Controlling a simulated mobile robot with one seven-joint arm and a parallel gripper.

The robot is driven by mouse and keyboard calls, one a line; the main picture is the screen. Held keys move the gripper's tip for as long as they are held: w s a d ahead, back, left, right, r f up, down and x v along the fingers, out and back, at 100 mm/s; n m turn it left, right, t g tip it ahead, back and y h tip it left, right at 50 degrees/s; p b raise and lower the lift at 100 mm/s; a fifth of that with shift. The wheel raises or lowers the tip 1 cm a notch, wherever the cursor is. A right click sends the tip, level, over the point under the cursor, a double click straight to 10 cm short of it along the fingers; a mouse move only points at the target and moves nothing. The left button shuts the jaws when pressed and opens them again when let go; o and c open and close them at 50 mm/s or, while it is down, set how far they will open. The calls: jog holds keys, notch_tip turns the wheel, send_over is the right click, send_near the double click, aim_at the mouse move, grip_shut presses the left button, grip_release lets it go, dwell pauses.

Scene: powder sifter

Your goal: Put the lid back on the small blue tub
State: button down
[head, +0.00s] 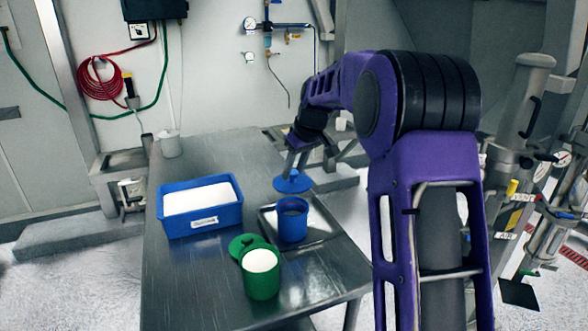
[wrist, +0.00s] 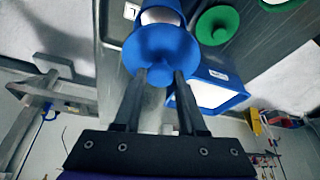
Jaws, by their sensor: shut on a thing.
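My gripper (head: 294,170) is shut on the knob of the round blue lid (head: 292,184). It holds the lid above the table, apart from the small blue tub (head: 293,230) and just behind it in the head view. The tub stands upright and open on a shallow metal tray (head: 325,228). In the wrist view, my fingers (wrist: 161,78) pinch the lid's knob, and the lid (wrist: 158,45) hides part of the tub (wrist: 165,14) beyond it.
A blue bin (head: 204,220) of white powder with a label stands left of the tray. A green tub (head: 261,286) with white contents stands in front, its green lid (head: 242,243) beside it. A whitish container (head: 171,146) stands at the table's (head: 190,285) far left corner.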

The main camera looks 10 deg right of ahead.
aim_at(296, 183)
jog(key=shift+w, duration=0.5)
jog(key=shift+s+f+b, duration=0.1)
jog(key=shift+f+b, duration=2.25)
jog(key=shift+f, duration=0.85)
jog(key=shift+f, duration=0.1)
grip_release()
dwell(0.4)
jog(key=shift+r+p, duration=2.35)
jog(key=shift+r, duration=1.15)
